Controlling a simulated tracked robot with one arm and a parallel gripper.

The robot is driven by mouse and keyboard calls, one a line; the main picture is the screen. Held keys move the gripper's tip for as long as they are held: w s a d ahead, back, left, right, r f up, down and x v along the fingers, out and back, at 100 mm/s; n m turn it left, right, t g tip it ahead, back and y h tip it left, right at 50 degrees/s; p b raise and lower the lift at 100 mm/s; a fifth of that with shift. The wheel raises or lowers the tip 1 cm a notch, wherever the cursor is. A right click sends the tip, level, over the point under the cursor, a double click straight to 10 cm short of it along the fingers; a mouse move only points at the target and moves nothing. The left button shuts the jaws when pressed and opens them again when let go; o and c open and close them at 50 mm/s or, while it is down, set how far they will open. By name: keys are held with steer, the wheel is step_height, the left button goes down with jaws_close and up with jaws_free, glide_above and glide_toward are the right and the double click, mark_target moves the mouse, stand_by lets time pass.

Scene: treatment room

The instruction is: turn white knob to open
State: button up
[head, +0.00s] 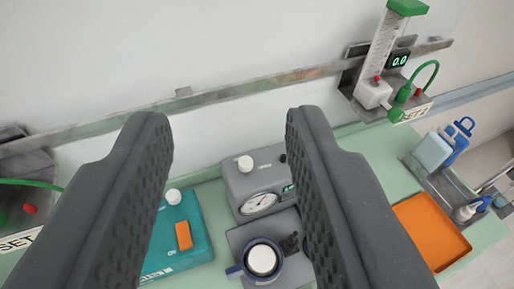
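My gripper (225,130) is open and empty, with its two dark grey textured fingers spread wide over the bench. A small white knob (245,163) sits on top of a grey device (233,185) with a round dial, between the fingers in the picture and apart from them. Another white knob (173,197) sits on a teal box (205,240), close to the left finger in the picture. I cannot tell which white knob the task means. The right finger hides part of the grey device.
A dark blue ringed cup with a white top (262,260) stands on a grey base in front of the device. An orange switch (184,236) is on the teal box. An orange tray (432,232) lies right. A wall rail (230,92) carries a flowmeter set (373,93).

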steer(key=shift+a, duration=0.1)
steer(key=o, duration=0.3)
steer(key=n+g+y+p, duration=0.2)
steer(key=n+g+p, duration=0.85)
steer(key=p, duration=0.45)
glide_above(246, 162)
steer(key=s+d, duration=0.2)
steer(key=d, duration=0.2)
step_height(246, 162, down, 12)
steer(key=shift+w+a+f+n+g+y+p, duration=0.55)
steer(key=shift+f+n+p, duration=0.85)
steer(key=shift+f, duration=2.3)
steer(key=shift+w+a+f+n+g+y+p, duration=0.2)
steer(key=shift+a+f+n+g+p, duration=0.65)
steer(key=shift+f+p, duration=1.95)
steer(key=shift+w+a+f+n+g+y+p, duration=0.3)
steer(key=shift+f+n+g+p, duration=0.55)
steer(key=shift+f, duration=3.8)
steer(key=shift+s, duration=0.1)
